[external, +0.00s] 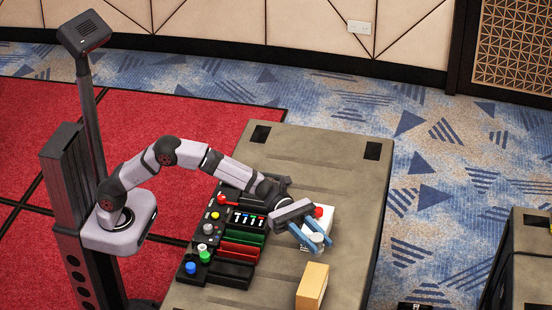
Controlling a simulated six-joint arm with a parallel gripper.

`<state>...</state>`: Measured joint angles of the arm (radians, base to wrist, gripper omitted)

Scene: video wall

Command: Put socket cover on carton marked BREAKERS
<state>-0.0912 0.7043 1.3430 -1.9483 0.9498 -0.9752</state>
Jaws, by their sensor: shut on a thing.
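My gripper (316,243), with blue fingers, is shut on a small, pale, rounded piece (317,238), which seems to be the socket cover. The fingers hide part of it. A tan carton (312,286) stands apart, nearer the front edge of the picture.
A black control panel (232,272) with coloured knobs, small levers and red and green bars lies left of the cartons on the grey-brown table (310,150). The table's far part is clear. Dark cases (530,255) stand at right.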

